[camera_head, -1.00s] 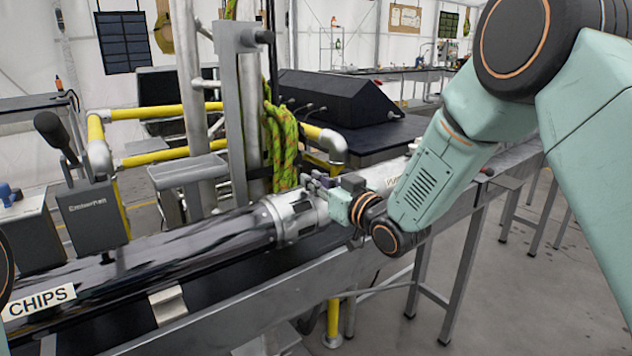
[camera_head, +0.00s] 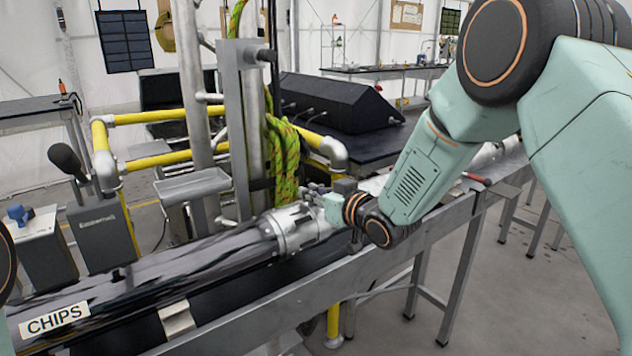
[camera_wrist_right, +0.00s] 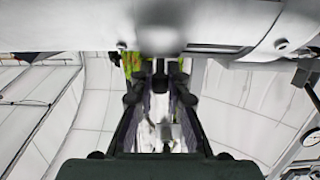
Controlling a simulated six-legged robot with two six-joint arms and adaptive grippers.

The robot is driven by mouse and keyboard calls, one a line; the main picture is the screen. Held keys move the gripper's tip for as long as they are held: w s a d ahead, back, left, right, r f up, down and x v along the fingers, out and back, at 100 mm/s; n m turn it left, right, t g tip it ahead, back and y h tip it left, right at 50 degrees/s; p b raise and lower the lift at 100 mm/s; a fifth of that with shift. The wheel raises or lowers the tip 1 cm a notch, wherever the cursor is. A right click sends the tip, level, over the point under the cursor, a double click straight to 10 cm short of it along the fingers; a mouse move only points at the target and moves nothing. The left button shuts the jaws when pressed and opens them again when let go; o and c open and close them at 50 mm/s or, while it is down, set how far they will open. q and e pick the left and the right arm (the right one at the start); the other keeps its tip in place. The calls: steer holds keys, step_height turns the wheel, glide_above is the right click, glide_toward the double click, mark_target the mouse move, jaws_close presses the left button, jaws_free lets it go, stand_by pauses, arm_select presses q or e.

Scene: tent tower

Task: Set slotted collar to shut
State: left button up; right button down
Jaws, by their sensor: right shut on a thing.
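The slotted collar (camera_head: 290,230) is a silvery metal ring around the long pipe (camera_head: 190,262), near the middle of the head view. My right gripper (camera_head: 318,191) is at the collar's upper right side, shut on a small grey part of it. My own wrist partly hides the grip. In the right wrist view the fingers (camera_wrist_right: 160,75) reach up to a blurred grey lug (camera_wrist_right: 160,38) under the pale curved metal of the collar. I cannot tell from the slots whether the collar is fully shut. My left gripper is out of view.
A "CHIPS" label (camera_head: 54,320) is on the pipe at lower left. A green-orange rope (camera_head: 280,150) hangs by an upright post (camera_head: 236,120) behind the collar. Yellow rails (camera_head: 160,116) and a lever box (camera_head: 105,233) stand at left. A steel trough (camera_head: 300,295) runs below.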

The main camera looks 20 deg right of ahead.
steer(key=p, duration=0.1)
steer(key=w+g+p, duration=0.1)
steer(key=p, duration=0.1)
steer(key=shift+a+r+g+h, duration=0.2)
steer(key=shift+a+g+h, duration=0.05)
steer(key=shift+g+h, duration=0.05)
steer(key=shift+w+a+f+g+p, duration=0.1)
steer(key=shift+w+f+g+p, duration=0.3)
steer(key=shift+p, duration=0.6)
steer(key=shift+r, duration=0.25)
steer(key=shift+w+a, duration=0.1)
steer(key=shift+w, duration=0.05)
steer(key=shift+w+a+f+p, duration=0.1)
steer(key=shift+w+p, duration=0.15)
steer(key=shift+p, duration=0.05)
steer(key=c, duration=1.3)
jaws_free()
steer(key=shift+w, duration=0.15)
steer(key=shift+s, duration=0.25)
